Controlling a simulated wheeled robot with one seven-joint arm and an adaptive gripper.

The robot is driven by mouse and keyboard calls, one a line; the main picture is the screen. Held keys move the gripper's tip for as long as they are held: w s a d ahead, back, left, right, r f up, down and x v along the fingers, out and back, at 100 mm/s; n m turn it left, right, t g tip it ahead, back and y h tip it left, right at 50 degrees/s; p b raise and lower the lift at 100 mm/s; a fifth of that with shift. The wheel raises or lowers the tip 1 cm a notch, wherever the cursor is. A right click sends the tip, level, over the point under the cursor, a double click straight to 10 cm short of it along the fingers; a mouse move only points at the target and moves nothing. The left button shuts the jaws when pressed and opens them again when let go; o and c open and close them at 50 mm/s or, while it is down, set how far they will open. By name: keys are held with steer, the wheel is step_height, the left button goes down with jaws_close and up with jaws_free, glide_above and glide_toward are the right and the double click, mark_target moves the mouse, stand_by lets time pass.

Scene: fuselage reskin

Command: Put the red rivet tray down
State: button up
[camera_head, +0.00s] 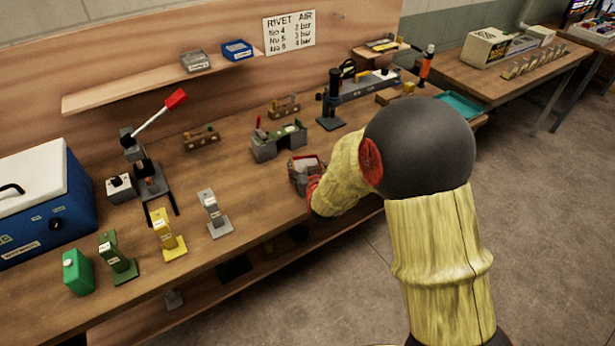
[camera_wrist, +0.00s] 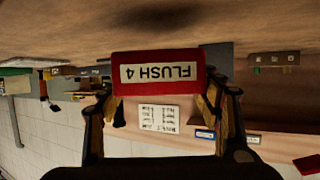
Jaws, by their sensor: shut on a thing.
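The red rivet tray (camera_wrist: 157,60), labelled "FLUSH 4", is between the two fingers of my gripper (camera_wrist: 158,100) in the wrist view, which is upside down. My gripper is shut on it, one finger at each side. In the head view the tray (camera_head: 312,160) shows only in part, low at the bench's front side; my arm hides much of it and most of my gripper (camera_head: 303,177). The wooden bench top (camera_head: 255,200) is close under it. I cannot tell whether the tray touches the wood.
A grey fixture block (camera_head: 279,143) stands just behind the tray. Grey, yellow and green stands (camera_head: 214,214) are to the left. A grey bin (camera_head: 195,61) and a blue bin (camera_head: 237,49) sit on the shelf. Bare bench lies left of the tray.

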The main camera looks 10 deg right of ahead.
steer(key=shift+w+d+f, duration=0.1)
steer(key=shift+w+f, duration=0.15)
steer(key=shift+f, duration=0.1)
steer(key=shift+w+f+b, duration=0.1)
steer(key=shift+f+b, duration=0.7)
steer(key=shift+f, duration=0.8)
steer(key=shift+f, duration=0.1)
steer(key=o, duration=1.3)
